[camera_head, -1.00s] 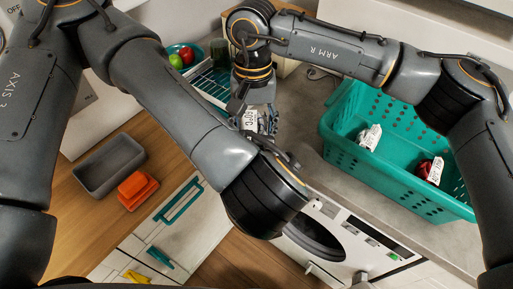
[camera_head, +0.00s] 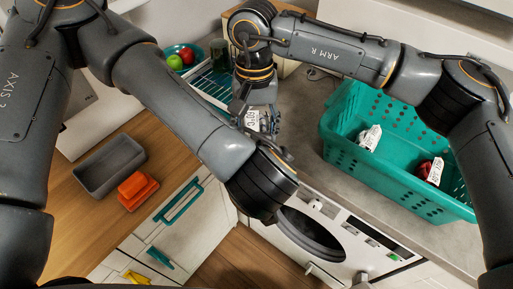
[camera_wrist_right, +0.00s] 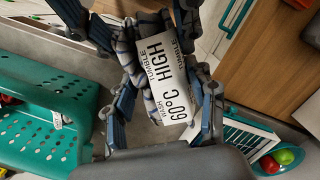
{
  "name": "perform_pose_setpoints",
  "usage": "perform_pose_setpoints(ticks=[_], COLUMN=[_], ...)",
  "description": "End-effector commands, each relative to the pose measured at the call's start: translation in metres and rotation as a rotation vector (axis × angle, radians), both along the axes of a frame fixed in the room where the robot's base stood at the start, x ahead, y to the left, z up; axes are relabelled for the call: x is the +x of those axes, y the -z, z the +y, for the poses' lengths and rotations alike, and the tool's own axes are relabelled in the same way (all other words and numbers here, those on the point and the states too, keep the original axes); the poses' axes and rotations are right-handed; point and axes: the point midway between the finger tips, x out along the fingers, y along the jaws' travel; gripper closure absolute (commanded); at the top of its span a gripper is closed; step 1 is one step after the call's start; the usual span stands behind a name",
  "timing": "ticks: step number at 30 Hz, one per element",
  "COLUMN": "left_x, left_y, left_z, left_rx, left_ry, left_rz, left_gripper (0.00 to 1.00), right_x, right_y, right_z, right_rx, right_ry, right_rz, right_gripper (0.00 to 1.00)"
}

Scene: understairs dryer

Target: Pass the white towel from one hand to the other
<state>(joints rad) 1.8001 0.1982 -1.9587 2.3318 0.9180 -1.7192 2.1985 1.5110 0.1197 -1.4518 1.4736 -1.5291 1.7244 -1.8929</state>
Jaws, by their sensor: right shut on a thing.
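The towel (camera_wrist_right: 148,99) is a small pale bundle with dark bands and a large white care tag reading 60°C HIGH. My right gripper (camera_wrist_right: 160,112) is shut on it, one finger on each side, above the counter. In the head view, the tag (camera_head: 252,121) shows just below my right gripper (camera_head: 257,108). My left gripper (camera_wrist_right: 145,35) comes in from the top of the right wrist view, with fingers on both sides of the bundle's far end. Whether they press on it I cannot tell. In the head view, its own wrist mostly hides it.
A teal basket (camera_head: 340,145) with tagged items stands on the counter at the right. A drying rack (camera_head: 212,84) and a bowl with apples (camera_head: 187,56) are at the back. A grey tray (camera_head: 108,165) and orange sponge-like block (camera_head: 137,187) lie on the wooden top at left.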

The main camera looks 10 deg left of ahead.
Motion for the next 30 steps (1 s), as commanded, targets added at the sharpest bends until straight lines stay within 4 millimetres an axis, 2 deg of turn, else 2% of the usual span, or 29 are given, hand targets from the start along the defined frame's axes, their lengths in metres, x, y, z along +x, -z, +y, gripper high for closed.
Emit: perform_pose_setpoints(ticks=[1,4,5,14,17,20,30], left_x=[0.0,0.0,0.0,0.0,0.0,0.0,0.0], left_y=[0.0,0.0,0.0,0.0,0.0,0.0,0.0], left_z=[-0.004,-0.004,-0.004,-0.003,-0.003,-0.002,-0.002], left_rx=[-0.009,-0.01,-0.009,-0.007,-0.007,-0.006,-0.006], left_ry=[0.008,0.008,0.009,0.006,0.006,0.005,0.005], left_rz=[0.0,0.001,0.001,0.001,0.0,0.0,0.0], left_gripper=[0.8,0.8,0.8,0.8,0.8,0.8,0.8], right_x=[-0.003,-0.003,-0.003,-0.002,-0.001,0.001,0.009], right_y=[-0.003,-0.003,-0.003,-0.003,-0.008,-0.022,-0.092], right_z=[0.005,0.006,0.006,0.004,0.004,0.004,0.006], right_rx=[0.015,0.016,0.015,0.012,0.012,0.011,0.013], right_ry=[-0.007,-0.008,-0.008,-0.006,-0.005,-0.006,-0.006], right_rz=[0.003,0.003,0.003,0.001,0.0,-0.002,-0.001], right_gripper=[0.4,0.2,0.18,0.18,0.18,0.18,0.18])
